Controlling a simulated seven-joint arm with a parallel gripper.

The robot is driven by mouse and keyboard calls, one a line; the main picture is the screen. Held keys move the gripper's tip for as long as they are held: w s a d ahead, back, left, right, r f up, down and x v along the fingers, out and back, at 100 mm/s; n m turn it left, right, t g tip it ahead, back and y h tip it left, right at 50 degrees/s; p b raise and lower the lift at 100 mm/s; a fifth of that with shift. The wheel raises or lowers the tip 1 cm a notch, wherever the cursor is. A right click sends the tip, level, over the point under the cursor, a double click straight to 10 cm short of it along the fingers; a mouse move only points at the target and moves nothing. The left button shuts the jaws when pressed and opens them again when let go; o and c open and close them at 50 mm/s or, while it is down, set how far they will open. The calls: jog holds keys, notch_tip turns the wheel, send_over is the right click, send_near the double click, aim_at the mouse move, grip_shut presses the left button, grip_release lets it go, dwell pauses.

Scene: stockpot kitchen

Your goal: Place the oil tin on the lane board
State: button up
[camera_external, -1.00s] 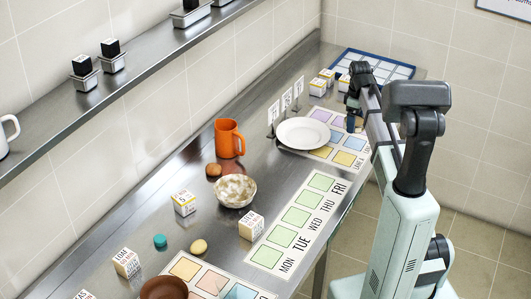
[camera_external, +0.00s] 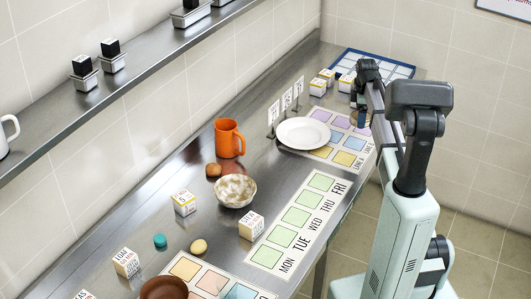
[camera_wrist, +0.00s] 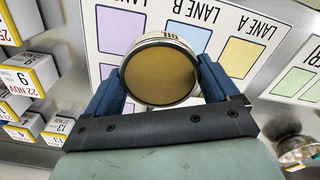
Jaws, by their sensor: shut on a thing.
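The oil tin (camera_wrist: 160,72) is a round can with a gold lid and a pale side with "OIL" lettering. My gripper (camera_wrist: 158,85) is shut on it, a blue finger on each side. In the wrist view the tin is over the lane board (camera_wrist: 156,22), near the purple and blue squares. Its height above the board cannot be told. In the outside view the white lane board (camera_external: 345,148) lies at the far part of the counter, with purple, blue and yellow squares. My gripper (camera_external: 362,113) is at its right side there, and the tin is mostly hidden.
Dated boxes (camera_external: 318,87) stand beyond the board, also at left in the wrist view (camera_wrist: 32,75). A weekday board (camera_external: 287,238) lies nearer. An orange jug (camera_external: 228,138) stands near the wall.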

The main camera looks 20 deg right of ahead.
aim_at(358, 138)
jog(key=shift+f, duration=3.6)
jog(key=shift+f, duration=0.1)
jog(key=o, duration=1)
jog(key=shift+c, duration=0.2)
notch_tip(358, 138, up, 12)
jog(key=shift+r, duration=0.1)
